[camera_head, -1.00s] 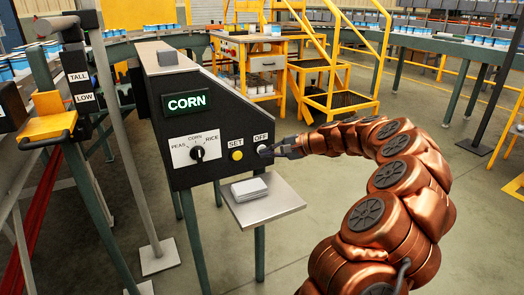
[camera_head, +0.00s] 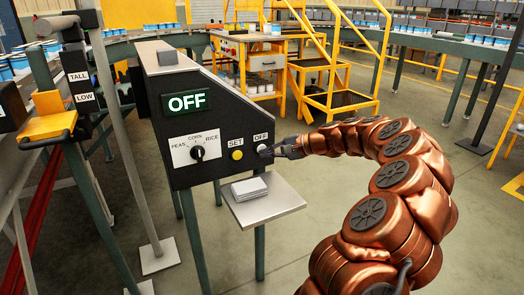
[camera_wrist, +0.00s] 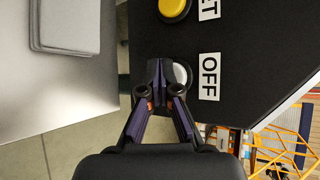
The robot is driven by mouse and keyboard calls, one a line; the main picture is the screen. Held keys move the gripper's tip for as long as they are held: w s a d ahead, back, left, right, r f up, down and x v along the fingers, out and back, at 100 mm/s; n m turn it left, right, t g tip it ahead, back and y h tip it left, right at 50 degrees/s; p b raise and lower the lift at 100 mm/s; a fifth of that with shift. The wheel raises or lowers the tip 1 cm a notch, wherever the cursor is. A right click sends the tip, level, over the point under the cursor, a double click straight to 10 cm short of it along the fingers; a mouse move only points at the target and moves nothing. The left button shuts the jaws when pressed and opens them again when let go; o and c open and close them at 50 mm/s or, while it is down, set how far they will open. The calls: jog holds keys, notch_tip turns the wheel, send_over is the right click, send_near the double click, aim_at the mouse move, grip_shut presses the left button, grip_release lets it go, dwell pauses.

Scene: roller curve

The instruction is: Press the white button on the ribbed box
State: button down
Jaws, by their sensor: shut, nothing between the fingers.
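A dark sloped control box (camera_head: 211,119) stands at the centre of the head view; I cannot make out ribs on it. Its lit display (camera_head: 189,102) reads OFF. The white button (camera_wrist: 181,75) sits beside the OFF label and is partly hidden by my fingers in the wrist view. In the head view, the white button (camera_head: 262,148) shows just at my fingertips. My gripper (camera_head: 269,153) is shut and empty, its tips at the button; I cannot tell whether they touch. In the wrist view the shut fingertips (camera_wrist: 159,72) overlap the button's left edge.
A yellow button (camera_head: 237,155) under the SET label is left of the white one. A selector dial (camera_head: 198,153) marked PEAS, CORN, RICE is further left. A small shelf (camera_head: 283,201) with a grey stack (camera_head: 249,188) juts out below. Yellow stairs (camera_head: 330,85) stand behind.

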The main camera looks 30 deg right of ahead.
jog(key=shift+s, duration=0.5)
jog(key=shift+s, duration=0.1)
jog(key=shift+s+a+b, duration=0.15)
jog(key=shift+s+b, duration=0.05)
jog(key=shift+s, duration=1)
jog(key=shift+s+a+b, duration=0.15)
jog(key=shift+s+b, duration=0.05)
jog(key=shift+s, duration=1)
